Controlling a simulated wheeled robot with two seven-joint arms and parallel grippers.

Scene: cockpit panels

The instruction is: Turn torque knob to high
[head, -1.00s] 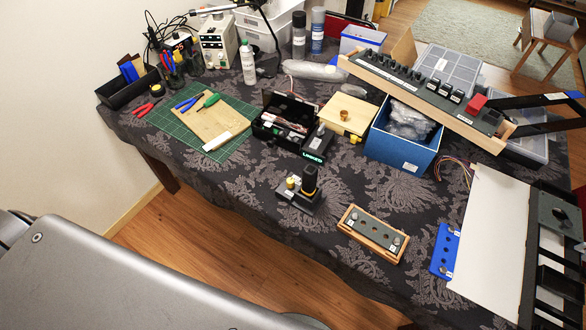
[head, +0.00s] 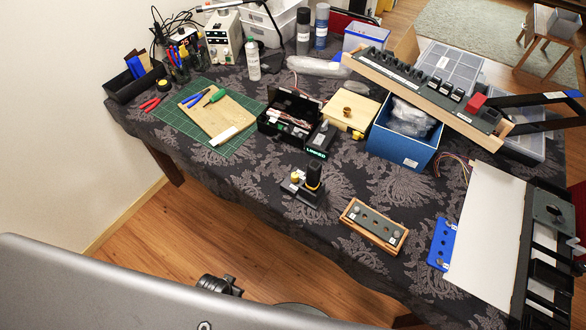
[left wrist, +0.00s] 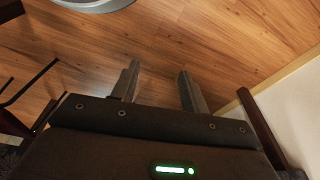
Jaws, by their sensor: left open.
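I cannot make out a knob labelled torque at this size. A small black unit (head: 303,188) near the table's front edge has an upright black handle and a yellow knob (head: 295,177). A wood-framed panel (head: 372,226) with round grey knobs lies to its right. A long panel (head: 425,88) with a row of black knobs and switches is at the back right. My left gripper (left wrist: 158,72) is open and empty, with the wood floor behind its fingers in the left wrist view. No knob is near it there. My right gripper is not in view.
The patterned table (head: 260,195) holds a green cutting mat (head: 185,132), a black toolbox (head: 270,125), a blue box (head: 410,150) and a white board (head: 487,235). A blue plate (head: 440,245) lies beside the board. Cloth is clear around the small black unit.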

